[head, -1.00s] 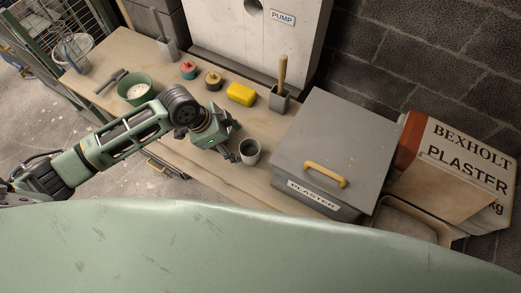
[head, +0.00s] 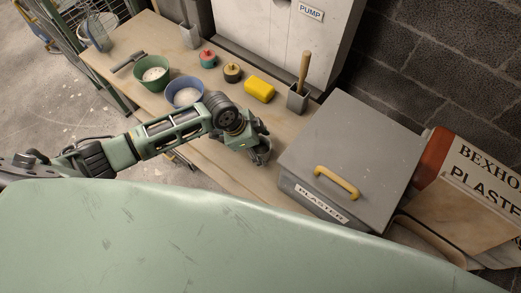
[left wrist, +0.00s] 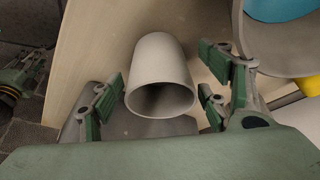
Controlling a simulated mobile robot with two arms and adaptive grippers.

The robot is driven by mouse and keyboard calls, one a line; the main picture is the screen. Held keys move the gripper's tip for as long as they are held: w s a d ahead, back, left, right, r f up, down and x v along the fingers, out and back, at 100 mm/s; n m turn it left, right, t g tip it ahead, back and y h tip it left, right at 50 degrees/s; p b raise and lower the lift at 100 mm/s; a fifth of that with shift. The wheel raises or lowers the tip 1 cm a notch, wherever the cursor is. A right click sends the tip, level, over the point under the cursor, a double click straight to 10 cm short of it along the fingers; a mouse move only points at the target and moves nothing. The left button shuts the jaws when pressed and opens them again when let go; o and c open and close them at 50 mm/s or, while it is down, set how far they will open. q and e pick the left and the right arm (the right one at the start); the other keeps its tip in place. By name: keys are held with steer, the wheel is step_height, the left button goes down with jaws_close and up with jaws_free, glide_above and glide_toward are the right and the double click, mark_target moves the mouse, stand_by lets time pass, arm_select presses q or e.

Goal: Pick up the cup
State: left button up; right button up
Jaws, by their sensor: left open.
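My left gripper (left wrist: 163,88) is open, with one green-padded finger on each side of the cup. A gap shows between the cup and the right finger; the left finger is very near the cup wall, and I cannot tell if it touches. In the head view my left gripper (head: 262,150) is over the bench's front part, left of the grey plaster box, and largely hides the cup.
A blue bowl (head: 184,92), a green bowl (head: 152,74), a yellow sponge (head: 260,89) and two small lidded pots lie behind and left of the gripper. The grey plaster box (head: 355,145) with a yellow handle stands close on the right.

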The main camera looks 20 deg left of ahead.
arm_select(q)
steer(key=shift+w+d+f, duration=0.1)
steer(key=shift+d+f, duration=0.1)
steer(key=shift+f, duration=0.5)
steer(key=shift+c, duration=0.7)
steer(key=c, duration=1.2)
steer(key=shift+r, duration=0.15)
